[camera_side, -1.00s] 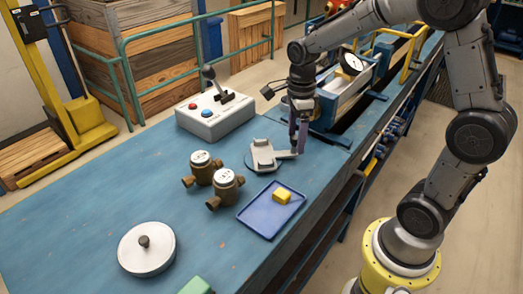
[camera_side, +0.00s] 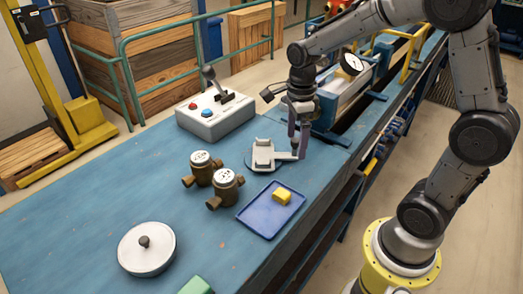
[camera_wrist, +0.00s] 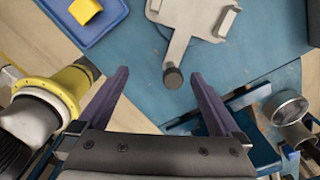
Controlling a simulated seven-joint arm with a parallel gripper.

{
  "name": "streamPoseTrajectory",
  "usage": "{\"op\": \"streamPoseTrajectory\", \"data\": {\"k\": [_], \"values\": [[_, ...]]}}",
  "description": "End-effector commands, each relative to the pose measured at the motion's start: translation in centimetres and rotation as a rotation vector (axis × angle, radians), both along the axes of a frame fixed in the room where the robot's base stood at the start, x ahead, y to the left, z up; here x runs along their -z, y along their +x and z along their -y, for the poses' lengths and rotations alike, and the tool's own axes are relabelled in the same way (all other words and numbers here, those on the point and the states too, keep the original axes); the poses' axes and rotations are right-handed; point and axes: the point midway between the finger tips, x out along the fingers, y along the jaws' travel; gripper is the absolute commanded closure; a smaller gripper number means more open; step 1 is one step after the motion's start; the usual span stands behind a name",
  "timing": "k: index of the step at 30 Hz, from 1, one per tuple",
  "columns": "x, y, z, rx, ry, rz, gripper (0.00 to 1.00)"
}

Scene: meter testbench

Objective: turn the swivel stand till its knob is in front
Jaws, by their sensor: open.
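The swivel stand (camera_side: 263,154) is a light grey cradle with two raised ends on a round base. It lies on the blue bench left of my gripper (camera_side: 298,146), and its arm points right, to my fingertips. In the wrist view the stand (camera_wrist: 188,25) is at the top, cut off by the frame edge. Its dark round knob (camera_wrist: 173,77) is at the end of the arm. My gripper (camera_wrist: 160,75) is open with its fingers on either side of the knob, which sits nearer the right finger. Contact cannot be told. The fingers largely hide the knob in the side view.
A blue tray (camera_side: 258,224) with a yellow block (camera_side: 282,196) lies in front of the stand. Two brown meters (camera_side: 213,180) stand to its left. A control box (camera_side: 216,115) is behind, and a blue-framed test rig (camera_side: 335,100) is close on the right.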

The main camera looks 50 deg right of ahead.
Motion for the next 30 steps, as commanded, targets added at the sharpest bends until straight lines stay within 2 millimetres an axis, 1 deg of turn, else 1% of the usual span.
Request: {"op": "streamPoseTrajectory", "data": {"k": [5,24,30], "values": [[-0.6,0.0,0.0,0.0,0.0,0.001,0.0],[-5.1,0.1,0.0,0.0,0.0,0.002,0.0],[-5.6,0.0,0.0,0.0,0.0,0.0,0.0]]}}
